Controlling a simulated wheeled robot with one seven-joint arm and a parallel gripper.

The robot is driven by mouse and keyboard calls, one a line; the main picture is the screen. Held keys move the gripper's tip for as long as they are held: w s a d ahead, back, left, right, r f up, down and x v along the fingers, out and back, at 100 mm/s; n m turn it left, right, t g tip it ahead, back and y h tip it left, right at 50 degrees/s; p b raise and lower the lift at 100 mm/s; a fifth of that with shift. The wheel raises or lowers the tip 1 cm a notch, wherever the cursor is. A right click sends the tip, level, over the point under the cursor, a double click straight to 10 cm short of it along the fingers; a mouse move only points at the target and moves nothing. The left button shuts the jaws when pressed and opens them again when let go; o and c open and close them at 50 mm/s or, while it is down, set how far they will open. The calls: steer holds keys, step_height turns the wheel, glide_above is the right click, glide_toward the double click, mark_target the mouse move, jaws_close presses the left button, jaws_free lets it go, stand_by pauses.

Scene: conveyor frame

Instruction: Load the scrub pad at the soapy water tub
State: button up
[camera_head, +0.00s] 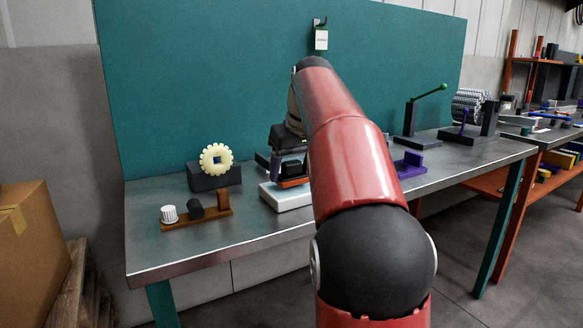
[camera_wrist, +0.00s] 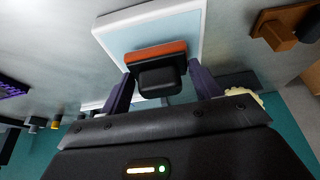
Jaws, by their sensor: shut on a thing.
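The scrub pad, an orange slab (camera_wrist: 156,52) under a black handle (camera_wrist: 160,78), is between the two dark purple fingers of my gripper (camera_wrist: 160,84). The fingers are shut on the handle, one at each side. In the head view the scrub pad (camera_head: 294,183) shows below my gripper (camera_head: 290,168), over the tub. The tub (camera_head: 286,204) is a shallow white tray on the bench; in the wrist view it has a white rim (camera_wrist: 103,37) and a pale blue inside. I cannot tell whether the pad touches it. My arm hides the tub's right part in the head view.
A brown rack (camera_head: 203,220) with a white ribbed knob and black cylinder stands to the left. Behind it a cream gear (camera_head: 215,159) sits on a dark block. A purple bracket (camera_head: 410,165) is to the right. The front left bench top (camera_head: 165,253) is clear.

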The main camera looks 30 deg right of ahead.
mark_target(291, 161)
steer(key=shift+f, duration=0.65)
stand_by(1.6)
steer(key=shift+r, duration=0.15)
step_height(291, 161, up, 5)
steer(key=p, duration=0.5)
steer(key=shift+r+p, duration=0.35)
steer(key=shift+r, duration=0.65)
steer(key=shift+s+f, duration=0.1)
